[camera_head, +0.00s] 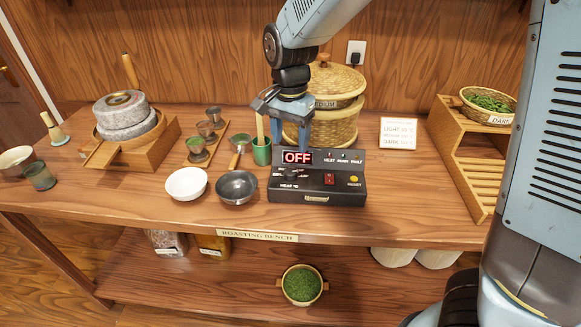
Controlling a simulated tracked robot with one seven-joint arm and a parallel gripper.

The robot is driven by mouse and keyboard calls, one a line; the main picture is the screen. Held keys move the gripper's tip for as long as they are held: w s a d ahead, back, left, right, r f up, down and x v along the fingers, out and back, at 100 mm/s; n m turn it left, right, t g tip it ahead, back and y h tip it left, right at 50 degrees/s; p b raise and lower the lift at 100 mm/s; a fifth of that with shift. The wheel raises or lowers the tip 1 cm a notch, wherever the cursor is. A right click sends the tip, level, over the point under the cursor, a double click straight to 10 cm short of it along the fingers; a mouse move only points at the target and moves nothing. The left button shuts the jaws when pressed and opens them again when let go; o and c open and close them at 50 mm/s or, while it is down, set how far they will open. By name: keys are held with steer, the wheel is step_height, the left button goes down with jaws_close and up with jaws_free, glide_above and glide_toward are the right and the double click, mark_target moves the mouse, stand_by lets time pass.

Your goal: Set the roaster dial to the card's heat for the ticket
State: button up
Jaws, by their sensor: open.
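The roaster control box (317,197) is black and stands near the front of the bench. Its red display (297,157) reads OFF. A heat scale label (288,186) is on its left; the dial itself is too dark and small to make out. My gripper (290,135) is open, pointing down above the box's left part. I cannot make out a ticket.
Lidded baskets (333,125) labelled MEDIUM stand behind the box. A white bowl (186,184), a dark pan (237,187) and a green cup (262,151) are close on its left. A slatted wooden rack (478,182) with a DARK basket (488,106) is right. The bench right of the box is clear.

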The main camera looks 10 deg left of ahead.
mark_target(290, 171)
step_height(290, 171, down, 9)
steer(key=shift+f, duration=0.15)
steer(key=shift+c, duration=0.2)
steer(key=c, duration=1)
